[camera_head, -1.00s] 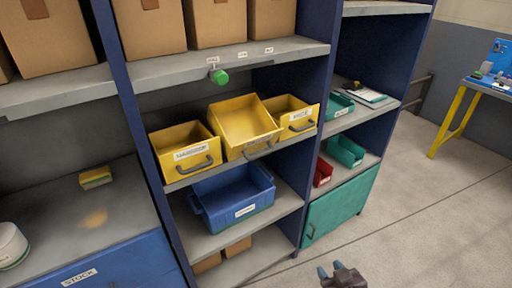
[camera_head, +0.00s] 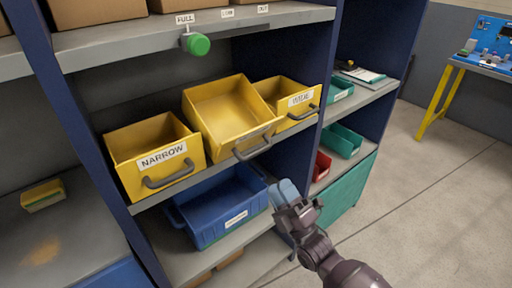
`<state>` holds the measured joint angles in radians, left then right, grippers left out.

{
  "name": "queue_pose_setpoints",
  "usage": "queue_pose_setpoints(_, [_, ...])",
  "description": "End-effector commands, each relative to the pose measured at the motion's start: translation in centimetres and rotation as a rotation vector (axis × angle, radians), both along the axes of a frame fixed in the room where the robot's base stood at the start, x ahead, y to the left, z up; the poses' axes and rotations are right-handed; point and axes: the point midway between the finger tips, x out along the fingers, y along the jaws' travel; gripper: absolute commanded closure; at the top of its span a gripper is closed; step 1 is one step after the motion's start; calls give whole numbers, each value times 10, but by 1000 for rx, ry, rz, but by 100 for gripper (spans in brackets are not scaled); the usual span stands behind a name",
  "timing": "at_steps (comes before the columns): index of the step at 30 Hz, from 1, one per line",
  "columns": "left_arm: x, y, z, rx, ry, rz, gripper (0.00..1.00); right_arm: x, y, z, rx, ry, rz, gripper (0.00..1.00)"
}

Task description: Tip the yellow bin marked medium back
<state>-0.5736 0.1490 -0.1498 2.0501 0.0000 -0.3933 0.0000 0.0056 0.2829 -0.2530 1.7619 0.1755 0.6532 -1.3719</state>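Three yellow bins stand in a row on the middle shelf. The middle yellow bin (camera_head: 228,108) is tilted forward, its open top turned towards me and its front handle (camera_head: 252,147) hanging over the shelf edge. No label is readable on it. The left bin (camera_head: 150,150), marked NARROW, and the right bin (camera_head: 290,102), which seems marked WIDE, sit level. My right gripper (camera_head: 285,192) is below and right of the tilted bin, apart from it and holding nothing visible. Its fingers overlap in this view, so their opening is unclear. My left gripper is out of view.
A blue bin (camera_head: 222,208) sits on the shelf below. A green knob (camera_head: 198,44) hangs under the upper shelf near a FULL label. Blue uprights (camera_head: 80,110) bound the bay. Green bins (camera_head: 342,141) and a red one stand right. Floor at right is clear.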

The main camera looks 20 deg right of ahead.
Motion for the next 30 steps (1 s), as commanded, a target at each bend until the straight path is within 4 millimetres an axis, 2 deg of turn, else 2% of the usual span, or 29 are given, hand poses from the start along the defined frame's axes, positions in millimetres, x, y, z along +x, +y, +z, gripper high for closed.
queue_pose_setpoints(5, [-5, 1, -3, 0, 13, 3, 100, -3, -1, 4, -66, -57, -62, 62])
queue_pose_setpoints(10, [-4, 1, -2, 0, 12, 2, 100, 4, 2, 11, -75, -62, -71, 62])
queue_pose_setpoints(24, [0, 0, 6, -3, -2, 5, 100, 59, 23, 59, -74, -60, -68, 62])
queue_pose_setpoints(30, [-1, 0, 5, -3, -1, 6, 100, 72, 27, 69, -75, -58, -68, 62])
